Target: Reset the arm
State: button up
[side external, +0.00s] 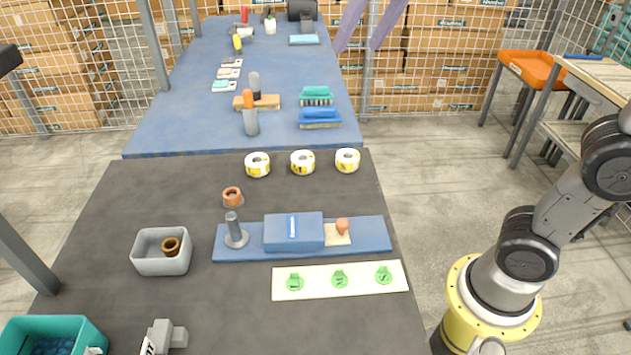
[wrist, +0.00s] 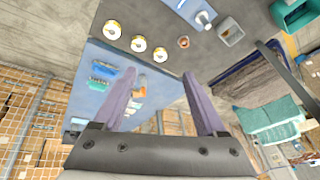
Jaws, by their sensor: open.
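My gripper (wrist: 157,75) is open, with its two purple fingers apart and nothing between them in the wrist view. In the side external view the purple fingers (side external: 358,47) hang in from the top edge, and the rest of the hand is out of frame. The gripper is in the air, clear of the dark mat (side external: 130,205). Part of my arm shows at the right of the side view.
On the dark mat are a blue fixture (side external: 375,235), a grey bin (side external: 163,262) holding a brown ring, a copper ring (side external: 232,196), three yellow-white rolls (side external: 302,162) and a label strip (side external: 312,287). A blue table (side external: 190,125) with brushes stands behind. A teal crate (side external: 60,327) is at front left.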

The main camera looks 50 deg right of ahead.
jog(key=s+d+f+n+t, duration=0.1)
jog(key=s+d+f, duration=0.3)
jog(key=s+f, duration=1)
notch_tip(320, 180, down, 4)
jog(key=shift+d+r+n+h, duration=0.15)
jog(key=shift+n+h, duration=0.15)
jog(key=shift+n, duration=0.6)
